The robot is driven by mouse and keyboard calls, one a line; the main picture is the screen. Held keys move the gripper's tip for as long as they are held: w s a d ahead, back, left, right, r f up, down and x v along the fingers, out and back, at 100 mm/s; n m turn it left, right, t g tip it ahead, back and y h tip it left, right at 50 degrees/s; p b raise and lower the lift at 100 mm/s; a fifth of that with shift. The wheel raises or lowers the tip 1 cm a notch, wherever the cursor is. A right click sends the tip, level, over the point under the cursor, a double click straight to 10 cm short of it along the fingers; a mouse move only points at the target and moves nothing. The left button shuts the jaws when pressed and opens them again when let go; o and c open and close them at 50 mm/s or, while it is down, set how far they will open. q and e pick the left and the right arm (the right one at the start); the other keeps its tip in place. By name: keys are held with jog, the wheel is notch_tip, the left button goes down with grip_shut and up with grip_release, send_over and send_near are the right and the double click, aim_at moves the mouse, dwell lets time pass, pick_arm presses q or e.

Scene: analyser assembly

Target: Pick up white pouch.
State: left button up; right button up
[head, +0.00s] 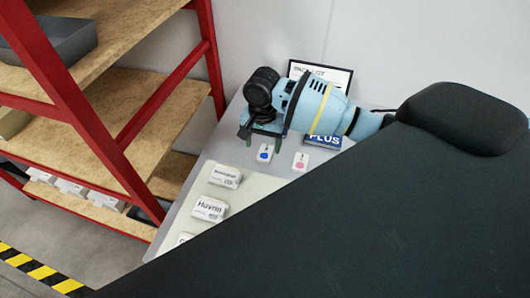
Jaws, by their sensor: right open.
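Two white pouch-like packs with dark print lie on the light table (207,158): a farther one (225,176) and a nearer one (209,208). A third white item (184,239) is mostly hidden at the table's lower edge. I cannot tell which one is the task's white pouch. My right gripper (262,139) points down at the far part of the table, its fingers apart, with nothing visible between them. It is beyond the two packs, close to a small white box with a blue dot (264,153). My left gripper is not in view.
A white box with a pink dot (300,161) and a blue "PLUS" box (323,142) are near my right arm. A framed sign (335,75) stands behind. A red-framed shelf (75,115) borders the table's left. The table's lower right is hidden.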

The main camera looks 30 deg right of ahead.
aim_at(264, 155)
jog(key=shift+d+f, duration=0.15)
jog(key=shift+f, duration=1.2)
jog(key=shift+d+f, duration=0.1)
jog(key=shift+f, duration=1.2)
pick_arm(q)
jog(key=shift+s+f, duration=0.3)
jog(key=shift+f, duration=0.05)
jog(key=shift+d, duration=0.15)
pick_arm(e)
jog(key=c, duration=1.1)
jog(key=shift+o, duration=0.2)
jog(key=shift+r, duration=0.1)
